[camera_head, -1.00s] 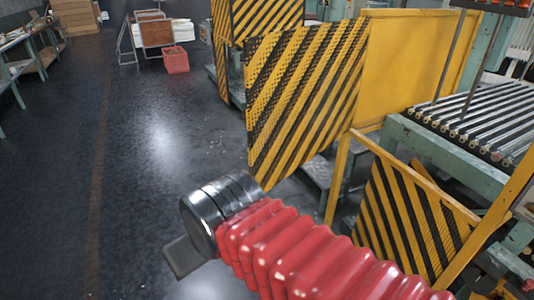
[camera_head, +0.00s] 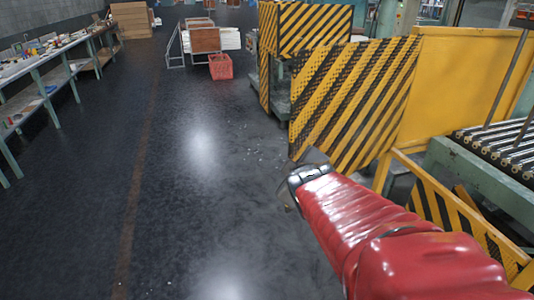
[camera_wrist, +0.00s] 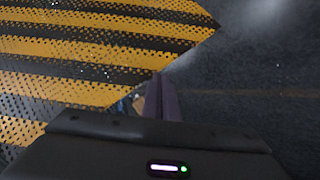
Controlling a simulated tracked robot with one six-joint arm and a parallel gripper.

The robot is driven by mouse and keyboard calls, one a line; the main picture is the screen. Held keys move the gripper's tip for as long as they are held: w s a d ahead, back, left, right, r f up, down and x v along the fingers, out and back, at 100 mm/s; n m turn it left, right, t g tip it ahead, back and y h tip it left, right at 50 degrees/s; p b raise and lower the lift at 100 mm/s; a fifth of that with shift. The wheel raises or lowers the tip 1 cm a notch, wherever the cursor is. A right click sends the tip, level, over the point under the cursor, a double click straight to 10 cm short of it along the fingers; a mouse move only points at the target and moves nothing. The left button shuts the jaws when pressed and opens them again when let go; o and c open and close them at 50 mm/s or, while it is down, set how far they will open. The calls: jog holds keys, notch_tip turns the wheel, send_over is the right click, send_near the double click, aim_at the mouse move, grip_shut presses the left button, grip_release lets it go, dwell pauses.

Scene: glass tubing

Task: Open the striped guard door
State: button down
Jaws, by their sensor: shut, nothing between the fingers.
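The striped guard door (camera_head: 352,100) is a perforated yellow and black panel. It stands out at an angle from the plain yellow panel of the machine frame, with its free edge toward the left. My gripper (camera_head: 312,162) is at the end of my red-sleeved arm, by the door's lower free corner in the head view. In the wrist view the door (camera_wrist: 95,45) fills the upper left. My shut fingers (camera_wrist: 163,98) are narrow and dark and hold nothing. They lie close to the door's edge; whether they touch it I cannot tell.
Another striped panel (camera_head: 312,28) stands behind the door. A roller conveyor (camera_head: 505,145) and a low striped panel (camera_head: 462,225) are at the right. A red crate (camera_head: 221,66) lies farther back. A workbench (camera_head: 50,80) lines the left. The dark floor (camera_head: 190,190) between is clear.

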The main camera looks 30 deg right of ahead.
jog(key=d+f+n+t+y, duration=0.15)
jog(key=d+n+t, duration=0.25)
jog(key=d+n, duration=0.55)
jog(key=s+f+n+t+y, duration=0.3)
jog(key=s+y, duration=0.3)
jog(key=s, duration=0.5)
jog(key=shift+f+n, duration=0.2)
jog(key=shift+n, duration=0.65)
jog(key=shift+w, duration=0.15)
jog(key=w+a, duration=0.1)
jog(key=w, duration=1.2)
jog(key=shift+w, duration=0.35)
jog(key=shift+w, duration=0.15)
